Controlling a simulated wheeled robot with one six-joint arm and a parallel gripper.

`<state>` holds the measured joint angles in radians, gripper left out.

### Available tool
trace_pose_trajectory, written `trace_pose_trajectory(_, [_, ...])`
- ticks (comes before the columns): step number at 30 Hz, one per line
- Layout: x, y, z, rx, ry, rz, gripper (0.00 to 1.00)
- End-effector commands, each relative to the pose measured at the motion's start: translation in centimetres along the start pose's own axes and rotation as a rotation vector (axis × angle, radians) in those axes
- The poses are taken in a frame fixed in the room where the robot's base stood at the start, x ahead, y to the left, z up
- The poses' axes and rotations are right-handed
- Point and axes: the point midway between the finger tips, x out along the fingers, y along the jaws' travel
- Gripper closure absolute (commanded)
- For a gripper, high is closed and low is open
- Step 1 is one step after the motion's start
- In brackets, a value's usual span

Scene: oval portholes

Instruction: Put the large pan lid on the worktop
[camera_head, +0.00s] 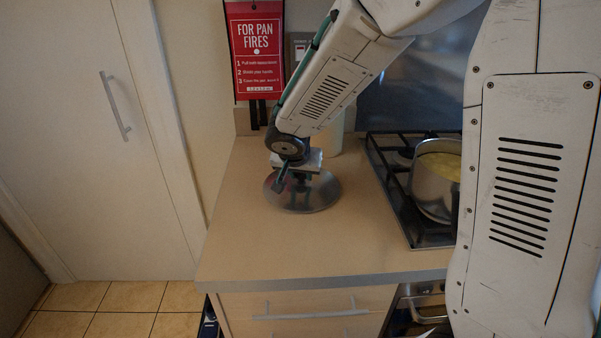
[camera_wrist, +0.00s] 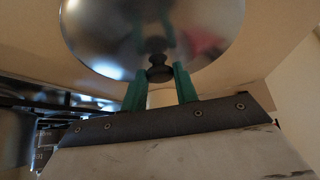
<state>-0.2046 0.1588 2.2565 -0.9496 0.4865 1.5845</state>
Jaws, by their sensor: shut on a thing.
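The large pan lid (camera_head: 318,198) is a shiny steel disc at the worktop (camera_head: 262,241), left of the hob. I cannot tell whether its rim touches the surface. In the wrist view the lid (camera_wrist: 110,35) fills the upper middle, with its dark knob (camera_wrist: 158,70) between the green fingers. My gripper (camera_head: 300,180) is above the lid, shut on its knob. It also shows in the wrist view (camera_wrist: 160,84). In the head view the gripper hides part of the lid's middle and back.
A gas hob (camera_head: 398,197) with a steel pot (camera_head: 433,190) stands to the right. A pale cylinder (camera_head: 331,138) stands behind the lid. A red pan-fire sign (camera_head: 256,50) hangs on the wall. The worktop's front is clear.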

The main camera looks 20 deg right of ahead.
Motion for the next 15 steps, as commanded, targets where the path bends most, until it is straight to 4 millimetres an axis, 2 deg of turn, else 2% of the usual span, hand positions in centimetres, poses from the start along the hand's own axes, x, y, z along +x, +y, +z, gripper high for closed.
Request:
trace_pose_trajectory(8, [0.25,-0.01,0.15,0.000,0.000,0.000,1.00])
trace_pose_trajectory(9, [0.22,0.00,0.14,0.001,0.000,0.000,0.59])
trace_pose_trajectory(10, [0.21,0.00,0.14,0.001,0.000,0.000,0.51])
trace_pose_trajectory(15, [0.21,0.00,0.14,0.001,0.000,0.000,0.49])
